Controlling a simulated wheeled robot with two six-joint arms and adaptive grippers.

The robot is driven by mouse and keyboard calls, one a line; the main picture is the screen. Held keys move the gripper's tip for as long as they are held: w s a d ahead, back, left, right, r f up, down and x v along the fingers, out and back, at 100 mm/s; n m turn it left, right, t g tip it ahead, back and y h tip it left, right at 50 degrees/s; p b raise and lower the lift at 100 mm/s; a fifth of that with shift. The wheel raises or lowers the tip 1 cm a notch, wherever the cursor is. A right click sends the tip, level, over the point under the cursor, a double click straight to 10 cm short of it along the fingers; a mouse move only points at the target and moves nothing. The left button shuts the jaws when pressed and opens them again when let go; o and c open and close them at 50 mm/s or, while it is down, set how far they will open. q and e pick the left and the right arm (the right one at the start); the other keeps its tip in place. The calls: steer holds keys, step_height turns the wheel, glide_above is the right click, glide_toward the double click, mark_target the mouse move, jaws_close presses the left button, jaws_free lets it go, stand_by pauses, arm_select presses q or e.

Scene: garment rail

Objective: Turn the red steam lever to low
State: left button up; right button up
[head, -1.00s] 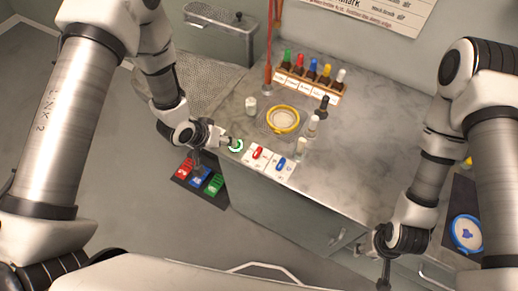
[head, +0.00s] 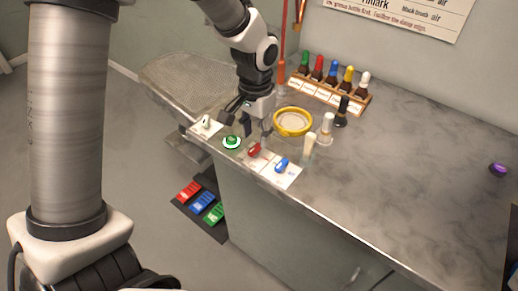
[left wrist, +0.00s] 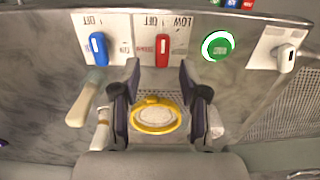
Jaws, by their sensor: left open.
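The red lever (head: 254,150) sits on a white plate at the counter's front edge. In the left wrist view the red lever (left wrist: 162,48) points straight up and down in the picture, on a plate with upside-down OFF and LOW lettering (left wrist: 181,21). My left gripper (head: 256,131) is over the counter just behind the lever, fingers down. In the left wrist view its open fingers (left wrist: 159,80) stand apart, with the lever just beyond the tips, in line with the gap. Nothing is held. My right gripper is out of view.
A blue lever (head: 281,166) is right of the red one; a green button (head: 232,142) and a white switch (head: 206,122) are left. A yellow-rimmed dish (head: 293,122) and bottles (head: 327,128) stand close behind. The counter's right side is mostly clear.

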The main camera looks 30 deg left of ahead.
mark_target(255, 148)
arm_select(q)
step_height(255, 148, down, 3)
steer(key=shift+a+f, duration=0.1)
steer(key=shift+f, duration=0.05)
steer(key=shift+a+f, duration=0.15)
steer(key=shift+f, duration=0.25)
steer(key=shift+c, duration=0.6)
jaws_close()
steer(key=shift+s, duration=0.1)
